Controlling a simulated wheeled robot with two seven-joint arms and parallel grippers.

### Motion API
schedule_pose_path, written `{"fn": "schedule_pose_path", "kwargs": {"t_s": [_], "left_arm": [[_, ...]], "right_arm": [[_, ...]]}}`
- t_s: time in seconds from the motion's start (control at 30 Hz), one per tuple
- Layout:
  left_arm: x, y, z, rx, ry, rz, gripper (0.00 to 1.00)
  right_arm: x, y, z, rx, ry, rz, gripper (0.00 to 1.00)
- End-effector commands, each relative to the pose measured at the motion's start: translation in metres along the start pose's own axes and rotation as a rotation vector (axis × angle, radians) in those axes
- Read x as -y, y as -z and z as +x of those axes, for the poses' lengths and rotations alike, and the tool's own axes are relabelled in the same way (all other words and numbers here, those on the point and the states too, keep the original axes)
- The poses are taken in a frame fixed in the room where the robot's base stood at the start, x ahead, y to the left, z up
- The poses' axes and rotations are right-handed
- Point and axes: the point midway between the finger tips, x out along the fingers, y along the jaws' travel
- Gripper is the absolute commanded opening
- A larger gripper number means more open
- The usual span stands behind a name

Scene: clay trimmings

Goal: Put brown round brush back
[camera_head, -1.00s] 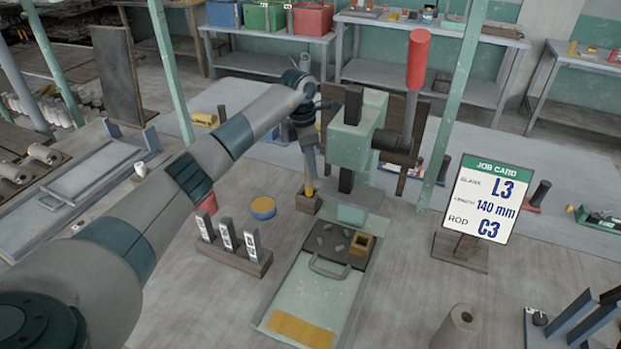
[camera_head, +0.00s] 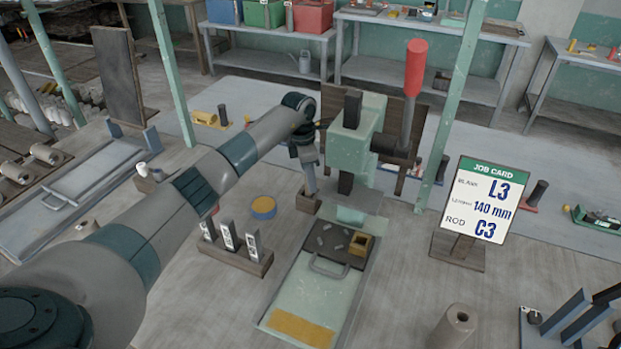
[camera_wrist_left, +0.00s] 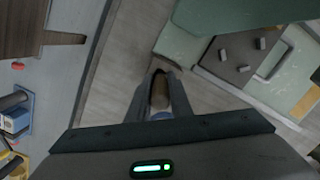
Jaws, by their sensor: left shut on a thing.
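My left gripper (camera_head: 311,190) is low, right over a small wooden block (camera_head: 308,204) beside the green press. In the left wrist view its two fingers (camera_wrist_left: 160,88) are closed on a brown, rounded piece, which I take to be the brown round brush (camera_wrist_left: 160,92). The fingers hide most of the brush. In the head view the brush is hidden by the gripper, and I cannot tell whether its lower end is inside the block. My right gripper is not in view.
The green press (camera_head: 351,140) with its red-handled lever (camera_head: 416,68) stands close right of the gripper. A dark plate (camera_head: 328,236) with several grey clay bits lies in front. A rack of labelled blocks (camera_head: 236,258) and a yellow-blue round piece (camera_head: 263,206) are at left.

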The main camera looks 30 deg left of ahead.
Motion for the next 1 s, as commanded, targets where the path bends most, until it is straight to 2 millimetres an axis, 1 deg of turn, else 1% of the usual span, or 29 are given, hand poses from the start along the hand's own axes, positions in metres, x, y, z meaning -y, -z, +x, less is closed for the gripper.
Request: {"fn": "schedule_pose_path", "kwargs": {"t_s": [0.27,0.3,0.33,0.37,0.77,0.83,0.87,1.0], "left_arm": [[0.000,0.001,0.004,-0.001,0.000,0.000,0.00],[0.000,0.001,0.003,-0.001,0.000,0.000,0.26],[0.000,0.001,0.003,-0.001,0.000,0.000,0.33],[0.000,0.001,0.003,-0.001,0.001,0.000,0.37],[0.000,0.000,0.001,0.000,0.001,0.000,0.37],[0.000,0.000,-0.002,0.000,0.000,0.000,0.37],[-0.001,0.000,-0.003,0.000,-0.001,0.000,0.37],[-0.001,0.000,-0.018,0.001,-0.003,0.000,0.37]], "right_arm": [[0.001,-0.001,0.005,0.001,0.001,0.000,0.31],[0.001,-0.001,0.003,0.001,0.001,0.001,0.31],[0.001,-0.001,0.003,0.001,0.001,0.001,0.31],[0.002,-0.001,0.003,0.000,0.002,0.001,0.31],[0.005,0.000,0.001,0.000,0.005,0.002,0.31],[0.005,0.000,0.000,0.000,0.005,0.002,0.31],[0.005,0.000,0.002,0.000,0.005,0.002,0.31],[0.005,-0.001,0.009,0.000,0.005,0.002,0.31]]}}
